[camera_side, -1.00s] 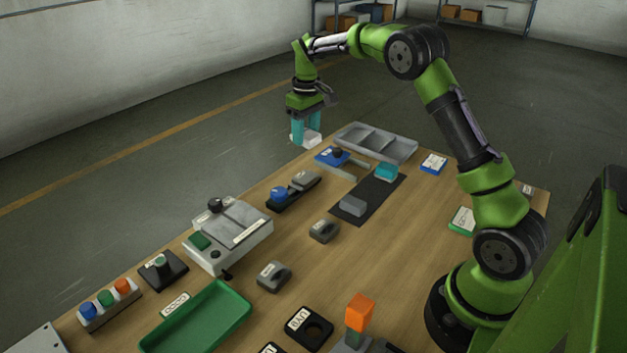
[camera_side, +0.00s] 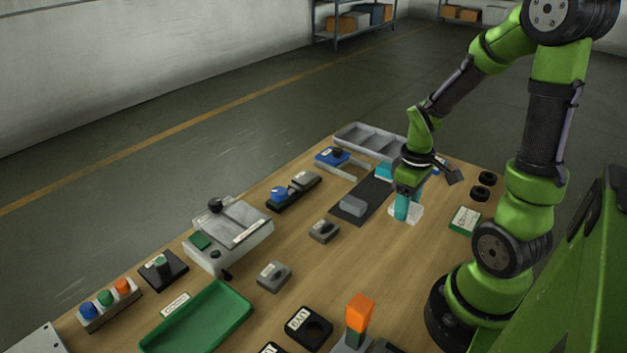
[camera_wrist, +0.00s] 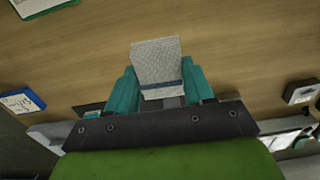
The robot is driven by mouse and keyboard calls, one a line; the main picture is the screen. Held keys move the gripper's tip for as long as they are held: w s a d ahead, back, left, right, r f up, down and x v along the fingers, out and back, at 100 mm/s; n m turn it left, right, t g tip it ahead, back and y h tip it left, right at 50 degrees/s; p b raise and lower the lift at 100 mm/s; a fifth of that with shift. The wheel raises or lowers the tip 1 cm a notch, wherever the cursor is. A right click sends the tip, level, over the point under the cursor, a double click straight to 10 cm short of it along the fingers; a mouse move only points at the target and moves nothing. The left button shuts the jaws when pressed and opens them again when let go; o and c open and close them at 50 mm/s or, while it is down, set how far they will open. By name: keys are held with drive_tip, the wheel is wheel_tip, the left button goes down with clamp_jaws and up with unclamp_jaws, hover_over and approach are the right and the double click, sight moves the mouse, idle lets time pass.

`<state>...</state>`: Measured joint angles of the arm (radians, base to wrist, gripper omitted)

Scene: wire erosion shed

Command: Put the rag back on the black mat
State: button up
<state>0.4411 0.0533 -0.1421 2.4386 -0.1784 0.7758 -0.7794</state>
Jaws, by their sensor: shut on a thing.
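The rag, white with a dark blue stripe (camera_wrist: 157,65), is between the teal fingers of my gripper (camera_wrist: 163,92) in the wrist view. In the side view my gripper (camera_side: 408,207) is shut on the rag (camera_side: 417,213), low over the table just right of the black mat (camera_side: 369,193). I cannot tell whether the rag touches the wood. A grey block (camera_side: 353,206) lies on the mat's near end and a teal block (camera_side: 384,172) on its far end, partly behind my gripper. The mat between the blocks is bare.
A grey divided tray (camera_side: 352,132) stands behind the mat. A green-edged labelled card (camera_side: 465,218) and black rings (camera_side: 480,194) lie to the right. Open wood lies in front of the mat.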

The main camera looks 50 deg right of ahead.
drive_tip(key=shift+w+d+f, duration=0.1)
drive_tip(key=shift+f, duration=0.1)
hover_over(371, 192)
drive_tip(key=shift+s+a+f, duration=0.2)
drive_tip(key=shift+s+f, duration=0.1)
drive_tip(key=shift+f, duration=0.4)
drive_tip(key=f, duration=0.2)
drive_tip(key=shift+w+d+f, duration=0.2)
drive_tip(key=shift+w+f, duration=0.1)
drive_tip(key=shift+f, duration=0.5)
drive_tip(key=shift+f, duration=0.15)
drive_tip(key=o, duration=1)
